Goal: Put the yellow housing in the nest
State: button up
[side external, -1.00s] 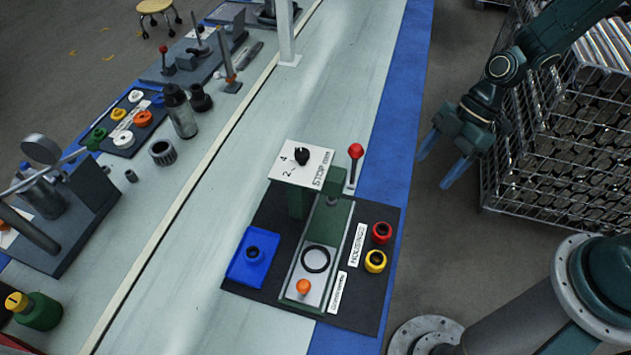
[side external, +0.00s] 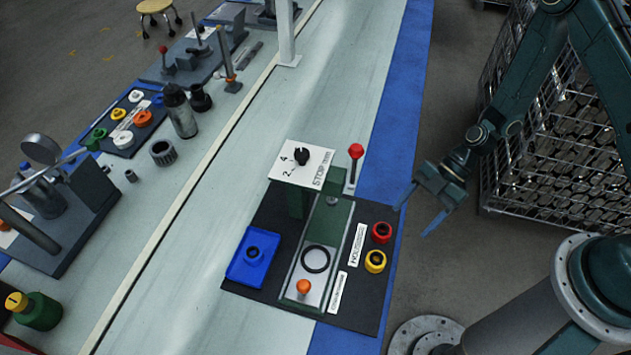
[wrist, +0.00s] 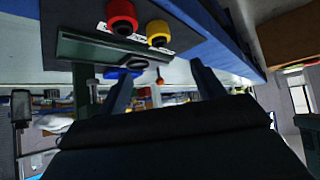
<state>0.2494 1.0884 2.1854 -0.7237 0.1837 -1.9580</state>
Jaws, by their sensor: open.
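The yellow housing (side external: 375,261) stands on the right part of the black mat, just below the red housing (side external: 381,232). Both also show in the wrist view, the yellow housing (wrist: 159,33) right of the red one (wrist: 121,16). The green fixture (side external: 318,262) has a plate with a black ring (side external: 316,259), which may be the nest; I cannot tell for sure. An orange knob (side external: 303,286) is at its near end. My gripper (side external: 417,216) is open and empty, in the air right of the mat and apart from both housings. Its two fingers show in the wrist view (wrist: 162,85).
A red-knobbed lever (side external: 355,151) and a raised white sign plate (side external: 301,163) stand at the fixture's far end. A wire cage of metal parts (side external: 560,160) stands behind my arm.

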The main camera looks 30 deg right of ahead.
jog(key=shift+a+f, duration=0.1)
send_near(378, 257)
jog(key=x, duration=0.4)
jog(key=shift+s+a+f, duration=0.1)
jog(key=shift+a, duration=0.05)
jog(key=shift+a+f, duration=0.2)
jog(key=shift+x, duration=2.55)
jog(key=shift+d+f, duration=0.1)
jog(key=c, duration=1.1)
notch_tip(378, 257, up, 20)
